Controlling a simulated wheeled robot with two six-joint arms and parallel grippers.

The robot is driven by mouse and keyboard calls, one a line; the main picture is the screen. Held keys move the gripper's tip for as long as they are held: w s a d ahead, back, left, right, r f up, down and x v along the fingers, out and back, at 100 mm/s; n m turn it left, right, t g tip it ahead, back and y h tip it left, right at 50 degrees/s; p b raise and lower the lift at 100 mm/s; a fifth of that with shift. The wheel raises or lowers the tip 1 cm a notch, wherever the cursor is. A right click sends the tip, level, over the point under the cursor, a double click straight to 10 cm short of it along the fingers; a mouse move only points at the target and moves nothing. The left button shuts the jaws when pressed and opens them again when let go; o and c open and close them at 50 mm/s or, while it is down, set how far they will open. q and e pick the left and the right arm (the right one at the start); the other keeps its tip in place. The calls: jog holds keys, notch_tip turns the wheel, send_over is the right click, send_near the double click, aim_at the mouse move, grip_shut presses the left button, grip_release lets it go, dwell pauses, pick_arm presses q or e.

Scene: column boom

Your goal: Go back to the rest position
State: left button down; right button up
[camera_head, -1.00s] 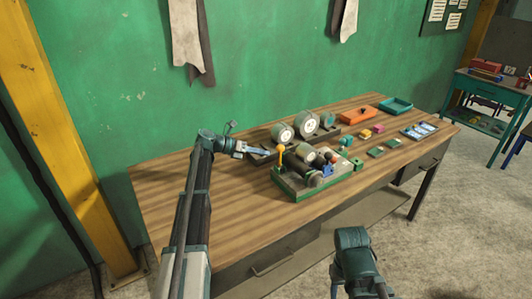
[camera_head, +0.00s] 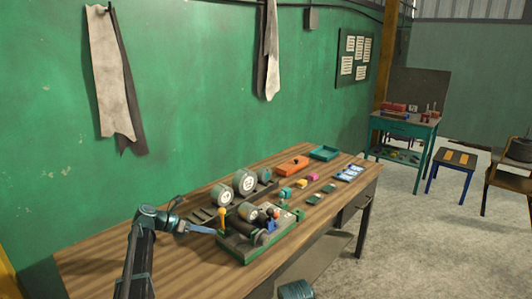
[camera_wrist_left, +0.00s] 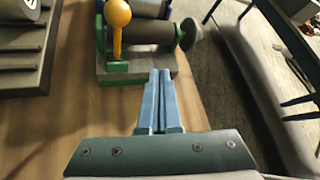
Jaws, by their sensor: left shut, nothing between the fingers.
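My left gripper (camera_head: 207,230) is shut and empty, over the wooden workbench (camera_head: 110,262) at the left of the green-based roller device (camera_head: 238,256). In the left wrist view its blue fingers (camera_wrist_left: 160,100) lie together, pointing at the device's green and grey base (camera_wrist_left: 110,72). A yellow-knobbed lever (camera_head: 222,217) stands on the device; it also shows in the left wrist view (camera_wrist_left: 117,18). I cannot tell whether the fingertips touch the base. Part of my right arm shows at the bottom of the head view; its gripper is out of sight.
An orange tray (camera_head: 293,166), a teal tray (camera_head: 324,153) and small coloured blocks lie farther along the bench. A teal side table (camera_head: 405,128) and a stool (camera_head: 450,172) stand at the back right. The bench's left end is clear.

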pick_arm(q)
jog(key=s+d+f+m+g+y, duration=0.2)
jog(key=s+d+f+m, duration=0.2)
jog(key=s+d+m, duration=0.35)
jog(key=s+d+f+m+g+y, duration=0.2)
jog(key=s+d+f+m+g, duration=0.15)
jog(key=s+d+m, duration=0.45)
jog(key=s+d+f+m+y, duration=0.1)
jog(key=s+m+y, duration=0.3)
jog(key=s+m, duration=0.4)
jog(key=s+d+f+m+y, duration=0.2)
jog(key=s+d+m+y, duration=0.1)
jog(key=s+m, duration=0.6)
jog(key=shift+s+y, duration=0.5)
jog(key=shift+s, duration=0.55)
